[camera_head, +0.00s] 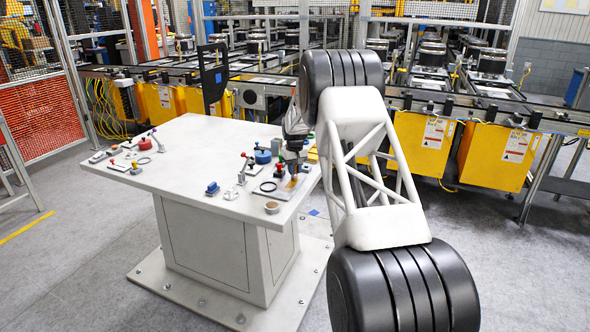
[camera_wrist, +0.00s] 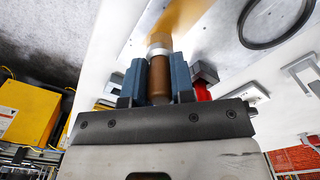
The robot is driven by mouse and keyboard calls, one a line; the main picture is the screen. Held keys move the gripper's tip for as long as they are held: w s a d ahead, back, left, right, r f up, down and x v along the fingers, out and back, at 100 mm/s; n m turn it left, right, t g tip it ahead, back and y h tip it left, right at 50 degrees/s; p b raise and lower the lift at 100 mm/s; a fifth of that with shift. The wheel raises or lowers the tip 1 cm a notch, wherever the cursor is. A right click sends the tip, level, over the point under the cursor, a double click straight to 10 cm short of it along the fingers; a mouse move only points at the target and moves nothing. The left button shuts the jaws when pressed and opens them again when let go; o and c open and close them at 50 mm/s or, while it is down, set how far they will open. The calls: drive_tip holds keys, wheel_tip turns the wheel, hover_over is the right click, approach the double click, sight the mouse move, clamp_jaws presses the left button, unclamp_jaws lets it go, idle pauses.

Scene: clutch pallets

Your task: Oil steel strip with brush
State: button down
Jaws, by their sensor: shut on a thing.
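My gripper (camera_wrist: 157,85) is shut on the brown handle of the brush (camera_wrist: 159,80). The handle stands between its two blue fingers, with a pale metal collar beyond them. In the head view my gripper (camera_head: 292,168) is over the right part of the table, with the brush's orange-brown tip (camera_head: 292,182) pointing down. Below it lies a grey steel strip (camera_head: 298,190); it also shows in the wrist view (camera_wrist: 215,25), beside a golden-brown patch. I cannot tell whether that patch is bristle or oil, or whether the bristles touch the strip.
Red-topped clamps (camera_head: 243,165), a blue-and-red part (camera_head: 263,156) and a small round cup (camera_head: 272,208) stand nearby. The table's right edge is close. A conveyor with yellow panels (camera_head: 430,145) runs behind.

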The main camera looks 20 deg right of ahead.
drive_tip(key=shift+s+a, duration=0.15)
drive_tip(key=shift+s+a+f, duration=0.1)
drive_tip(key=shift+s+a, duration=0.05)
idle(0.4)
drive_tip(key=shift+s+a, duration=0.25)
drive_tip(key=shift+a, duration=0.1)
idle(0.4)
drive_tip(key=shift+s, duration=0.15)
drive_tip(key=shift+a, duration=0.15)
drive_tip(key=shift+s, duration=0.1)
